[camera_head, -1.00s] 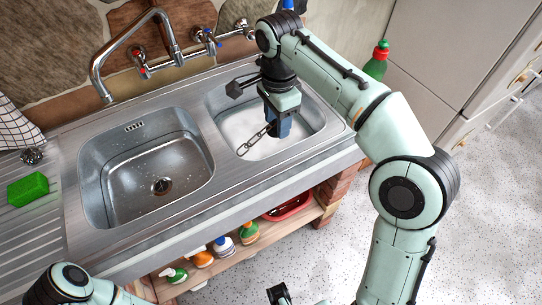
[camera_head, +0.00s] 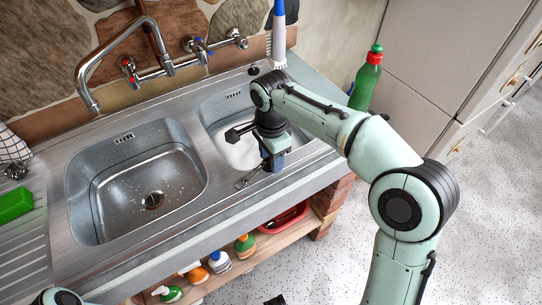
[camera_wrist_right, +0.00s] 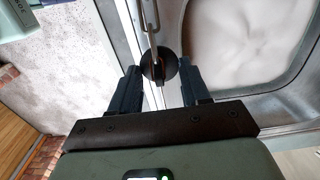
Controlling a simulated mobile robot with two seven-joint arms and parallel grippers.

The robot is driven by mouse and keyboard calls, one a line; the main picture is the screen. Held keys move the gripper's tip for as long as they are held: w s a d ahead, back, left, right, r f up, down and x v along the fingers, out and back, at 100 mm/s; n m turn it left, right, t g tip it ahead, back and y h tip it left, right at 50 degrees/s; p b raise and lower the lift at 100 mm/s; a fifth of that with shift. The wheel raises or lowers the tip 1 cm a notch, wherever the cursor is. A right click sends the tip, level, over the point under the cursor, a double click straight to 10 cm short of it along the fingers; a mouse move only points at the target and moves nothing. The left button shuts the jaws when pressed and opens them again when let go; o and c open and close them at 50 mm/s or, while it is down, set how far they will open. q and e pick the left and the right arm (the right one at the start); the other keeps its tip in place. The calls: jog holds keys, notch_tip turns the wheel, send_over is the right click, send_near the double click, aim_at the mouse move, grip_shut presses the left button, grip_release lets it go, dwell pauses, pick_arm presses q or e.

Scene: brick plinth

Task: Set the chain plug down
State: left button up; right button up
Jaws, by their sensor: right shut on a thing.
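The chain plug (camera_wrist_right: 158,66) is a round black stopper between the fingertips of my right gripper (camera_wrist_right: 160,86). Its metal chain (camera_wrist_right: 151,22) runs away from the stopper in the right wrist view. In the head view the chain (camera_head: 247,179) hangs or lies by the steel front rim of the right basin; I cannot tell if it touches. My right gripper (camera_head: 272,164) points down over that rim, shut on the plug, which its fingers hide there. A dark tip at the bottom edge of the head view may be my left gripper (camera_head: 275,300); its jaws do not show.
The right basin (camera_head: 222,103) holds whitish, foamy water. The left basin (camera_head: 92,190) is empty with an open drain. A tap (camera_head: 85,72), a brush (camera_head: 279,35), a green bottle (camera_head: 365,84) and a green sponge (camera_head: 14,205) stand around. Spray bottles sit on the shelf below.

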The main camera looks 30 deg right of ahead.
jog(key=shift+f+b, duration=0.3)
jog(key=shift+f, duration=0.35)
jog(key=o, duration=1.1)
jog(key=shift+c, duration=0.2)
jog(key=shift+r, duration=0.15)
notch_tip(320, 180, up, 13)
jog(key=p, duration=0.4)
